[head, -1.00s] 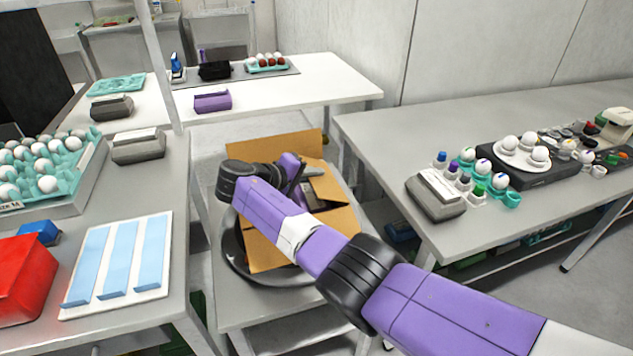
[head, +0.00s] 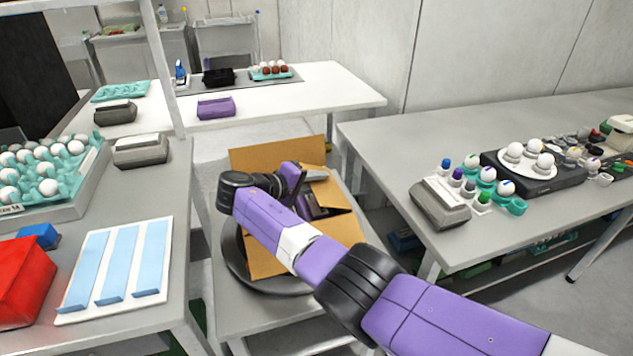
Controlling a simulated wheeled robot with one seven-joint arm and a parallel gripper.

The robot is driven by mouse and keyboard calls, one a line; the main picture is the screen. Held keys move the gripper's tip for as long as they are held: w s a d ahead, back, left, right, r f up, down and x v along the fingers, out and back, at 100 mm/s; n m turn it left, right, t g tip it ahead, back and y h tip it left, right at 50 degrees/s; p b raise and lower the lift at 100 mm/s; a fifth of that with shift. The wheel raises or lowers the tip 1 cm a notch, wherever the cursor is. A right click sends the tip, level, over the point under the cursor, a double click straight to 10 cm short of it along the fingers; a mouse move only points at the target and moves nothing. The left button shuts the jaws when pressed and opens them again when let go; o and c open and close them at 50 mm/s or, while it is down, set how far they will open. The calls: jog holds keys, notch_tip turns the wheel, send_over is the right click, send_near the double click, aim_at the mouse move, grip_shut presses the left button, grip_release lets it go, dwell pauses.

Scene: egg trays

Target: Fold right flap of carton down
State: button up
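The brown cardboard carton (head: 262,262) stands open on a round black turntable (head: 232,262) on a low grey table. Its back flap (head: 270,157) stands up behind the opening. A tan panel on the carton's right side (head: 333,198), which looks like the right flap, shows just right of my gripper. A dark and purple item shows inside the opening below my gripper. My gripper (head: 296,183) is at the carton's opening, near that right panel. Its dark fingers are small and partly hidden by my wrist, so I cannot tell whether they touch the panel. My purple arm covers the carton's middle.
A long grey table (head: 385,150) with egg cups, a plate of eggs and a grey box stands close on the right. The left table holds an egg tray (head: 75,212), a red bin (head: 22,277) and blue strips. A white table (head: 330,88) stands behind.

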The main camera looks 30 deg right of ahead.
jog(key=shift+v, duration=3.9)
